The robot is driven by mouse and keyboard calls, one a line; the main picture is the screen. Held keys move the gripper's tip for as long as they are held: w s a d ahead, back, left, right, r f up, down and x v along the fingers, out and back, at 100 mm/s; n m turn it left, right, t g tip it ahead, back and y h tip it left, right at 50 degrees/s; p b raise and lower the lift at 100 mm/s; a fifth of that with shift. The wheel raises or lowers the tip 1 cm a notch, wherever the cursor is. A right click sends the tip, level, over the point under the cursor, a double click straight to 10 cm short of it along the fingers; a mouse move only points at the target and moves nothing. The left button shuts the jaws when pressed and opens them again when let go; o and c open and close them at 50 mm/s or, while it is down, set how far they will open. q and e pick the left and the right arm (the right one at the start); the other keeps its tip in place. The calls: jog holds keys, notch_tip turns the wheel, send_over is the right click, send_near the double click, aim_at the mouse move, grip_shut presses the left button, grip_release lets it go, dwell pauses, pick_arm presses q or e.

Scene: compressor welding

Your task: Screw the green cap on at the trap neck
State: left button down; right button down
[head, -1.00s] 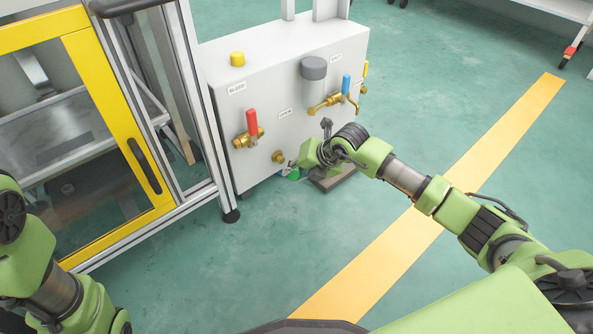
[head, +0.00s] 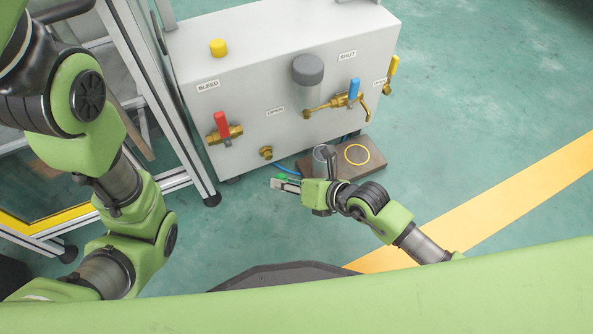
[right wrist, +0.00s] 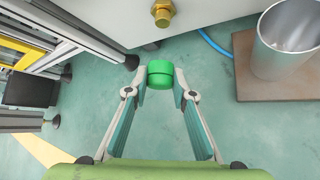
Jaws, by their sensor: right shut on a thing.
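The green cap (right wrist: 160,74) is held between the fingertips of my right gripper (right wrist: 160,82), low in front of the grey cabinet. In the head view the cap (head: 281,177) is small and partly hidden by the right gripper (head: 284,184). A short brass threaded fitting (head: 266,153), which looks like the neck, sticks out low on the cabinet front, with nothing on it. In the right wrist view this fitting (right wrist: 163,13) lies beyond the cap, with a visible gap between them. My left arm shows at the left of the head view, but its gripper does not.
The cabinet (head: 250,105) carries a red-handled valve (head: 222,128), a blue-handled valve (head: 353,93) and a grey-topped clear cylinder (head: 308,85). A metal cup (right wrist: 286,38) stands on a brown board (right wrist: 262,85), right of my gripper. A blue hose (right wrist: 214,42) runs nearby. A framed enclosure stands left.

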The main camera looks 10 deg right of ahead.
aim_at(269, 159)
jog(key=w+a, duration=0.2)
jog(key=w, duration=0.3)
jog(key=shift+w, duration=0.35)
dwell(0.4)
jog(key=shift+w, duration=0.1)
dwell(0.3)
jog(key=shift+w+a+b, duration=0.2)
jog(key=shift+w, duration=0.35)
jog(key=shift+w+a+b, duration=0.15)
jog(key=shift+w, duration=0.35)
jog(key=c, duration=1.6)
grip_release()
jog(key=shift+c, duration=0.2)
jog(key=v, duration=1.2)
